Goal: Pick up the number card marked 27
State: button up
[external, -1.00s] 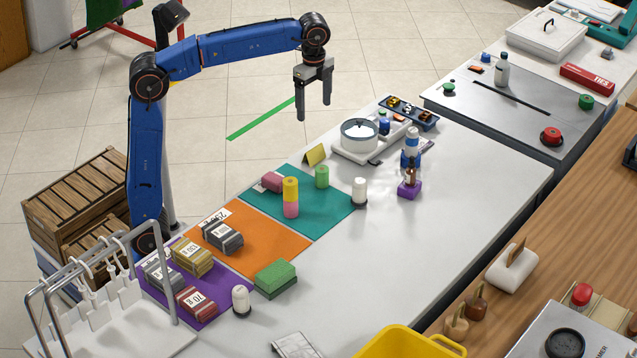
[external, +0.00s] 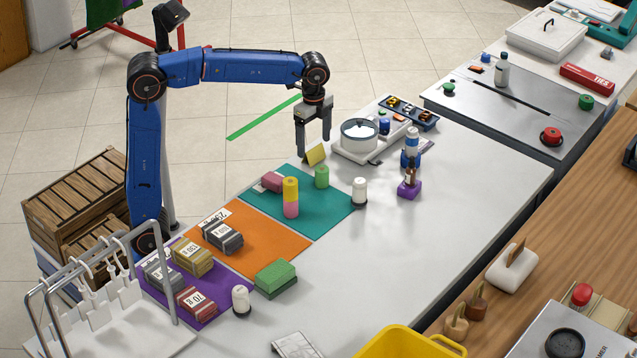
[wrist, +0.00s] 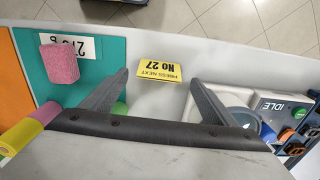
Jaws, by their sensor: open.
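The number card (wrist: 160,72) is yellow with dark print reading "No 27", upside down in the wrist view. My gripper (external: 315,150) is open and empty, above and about the card. In the wrist view the two fingers (wrist: 160,78) stand apart, one to each side of the card. The card lies between and beyond the tips; I see no contact.
The teal mat (external: 331,219) holds a pink block, a green cylinder (external: 322,176) and a yellow and pink stack (external: 291,197).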

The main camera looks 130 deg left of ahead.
aim_at(314, 148)
jog(key=shift+f, duration=1.7)
jog(key=c, duration=1.1)
